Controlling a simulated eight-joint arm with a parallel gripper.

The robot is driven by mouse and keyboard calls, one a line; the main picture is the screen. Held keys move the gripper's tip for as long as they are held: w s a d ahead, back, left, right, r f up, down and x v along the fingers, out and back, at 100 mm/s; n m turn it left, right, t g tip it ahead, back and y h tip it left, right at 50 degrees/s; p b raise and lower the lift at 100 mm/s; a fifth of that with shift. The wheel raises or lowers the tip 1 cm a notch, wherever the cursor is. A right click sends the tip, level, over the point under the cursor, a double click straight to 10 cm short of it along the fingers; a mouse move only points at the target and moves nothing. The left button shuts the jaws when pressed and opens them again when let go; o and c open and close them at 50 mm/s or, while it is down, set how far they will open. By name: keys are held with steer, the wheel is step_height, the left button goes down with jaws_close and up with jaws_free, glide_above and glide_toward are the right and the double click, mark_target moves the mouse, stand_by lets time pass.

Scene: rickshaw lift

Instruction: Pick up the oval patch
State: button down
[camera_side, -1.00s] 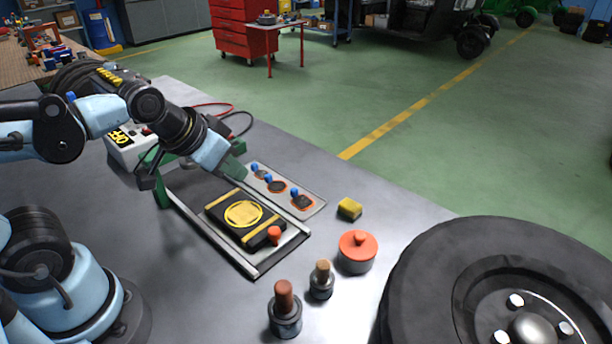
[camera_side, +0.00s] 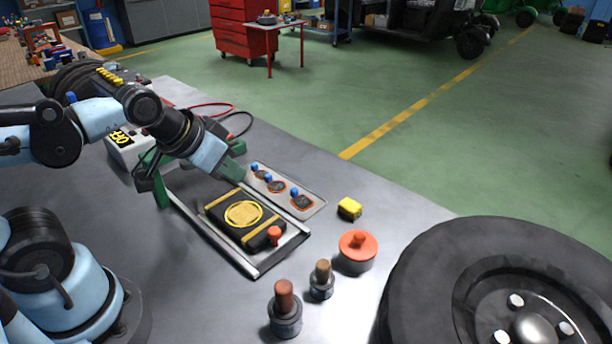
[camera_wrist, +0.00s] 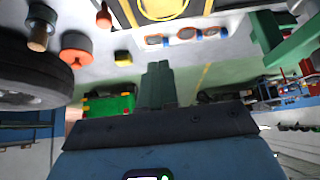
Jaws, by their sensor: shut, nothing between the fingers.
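Three small dark patches with orange rims and blue tabs lie in a row on a pale tray (camera_side: 317,207): a near one (camera_side: 303,202), a middle one (camera_side: 277,186) and a far one (camera_side: 259,173). I cannot tell which one is oval. My gripper (camera_side: 234,171) is shut and empty. It hangs above and just left of the tray's far end, apart from the patches. In the wrist view its green fingers (camera_wrist: 158,85) are together with nothing between them.
A black box with a yellow ring (camera_side: 243,215) sits in a metal-railed fixture left of the tray. A green post (camera_side: 160,188) stands close to my wrist. A yellow block (camera_side: 349,208), a red-lidded pot (camera_side: 357,251), two handled tools and a large tyre (camera_side: 430,270) are nearer.

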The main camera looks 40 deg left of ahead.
steer(key=c, duration=1.3)
jaws_free()
steer(key=w+a+r+g, duration=0.4)
steer(key=w+a, duration=0.3)
steer(key=w, duration=0.3)
steer(key=g, duration=0.3)
glide_above(255, 163)
step_height(255, 163, down, 6)
steer(key=shift+n, duration=0.3)
step_height(255, 163, down, 11)
steer(key=shift+f, duration=0.1)
